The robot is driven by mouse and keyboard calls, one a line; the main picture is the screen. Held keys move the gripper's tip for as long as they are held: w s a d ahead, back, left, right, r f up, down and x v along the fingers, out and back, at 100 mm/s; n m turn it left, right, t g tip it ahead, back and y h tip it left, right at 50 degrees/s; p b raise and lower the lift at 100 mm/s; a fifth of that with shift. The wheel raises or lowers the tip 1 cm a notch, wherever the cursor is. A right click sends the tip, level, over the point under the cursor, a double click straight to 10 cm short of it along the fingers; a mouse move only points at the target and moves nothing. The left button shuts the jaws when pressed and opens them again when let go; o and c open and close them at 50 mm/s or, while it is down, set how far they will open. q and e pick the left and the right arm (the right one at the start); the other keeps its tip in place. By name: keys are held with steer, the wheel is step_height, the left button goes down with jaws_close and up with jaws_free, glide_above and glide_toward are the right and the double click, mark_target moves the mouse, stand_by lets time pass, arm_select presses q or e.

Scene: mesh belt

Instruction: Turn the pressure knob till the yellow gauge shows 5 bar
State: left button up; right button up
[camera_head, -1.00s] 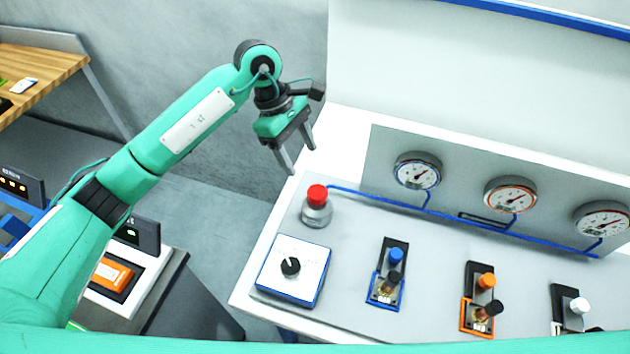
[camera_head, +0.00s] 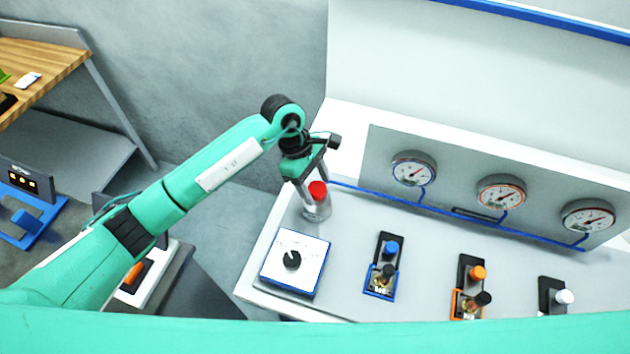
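A red knob (camera_head: 318,190) sits on a grey body at the left end of the blue pipe. My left gripper (camera_head: 313,188) is open, its fingers pointing down at the red knob; one finger shows left of it, the other behind it. I cannot tell whether they touch it. A black pointer knob (camera_head: 292,260) sits on a white, blue-edged dial plate in front. No gauge looks clearly yellow: the blue-rimmed gauge (camera_head: 413,170), orange-rimmed gauge (camera_head: 501,194) and pale-rimmed gauge (camera_head: 587,217) stand in a row. Their numbers are too small to read. My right gripper is not in view.
Along the front of the bench (camera_head: 262,285) stand a blue valve (camera_head: 390,248), an orange valve (camera_head: 477,273) and a white-capped one (camera_head: 563,296). The blue pipe (camera_head: 450,212) runs below the gauges. A wooden table (camera_head: 50,62) is at the far left.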

arm_select(q)
steer(key=c, duration=0.8)
steer(key=shift+f+n+b, duration=0.2)
steer(key=shift+n+b, duration=0.4)
steer(key=shift+b, duration=0.45)
steer(key=n+t+b, duration=0.1)
steer(key=n+b, duration=0.2)
steer(key=b, duration=0.1)
steer(key=n+t+b, duration=0.1)
steer(key=n+b, duration=0.2)
steer(key=b, duration=0.1)
steer(key=n+t+b, duration=0.2)
steer(key=n+b, duration=0.1)
steer(key=shift+s+b, duration=0.25)
steer(key=shift+b, duration=0.15)
steer(key=shift+n+t+b, duration=0.3)
steer(key=shift+n+b, duration=0.7)
steer(key=shift+r+n+b, duration=0.2)
steer(key=shift+n+b, duration=0.3)
steer(key=shift+n, duration=0.1)
steer(key=o, duration=1)
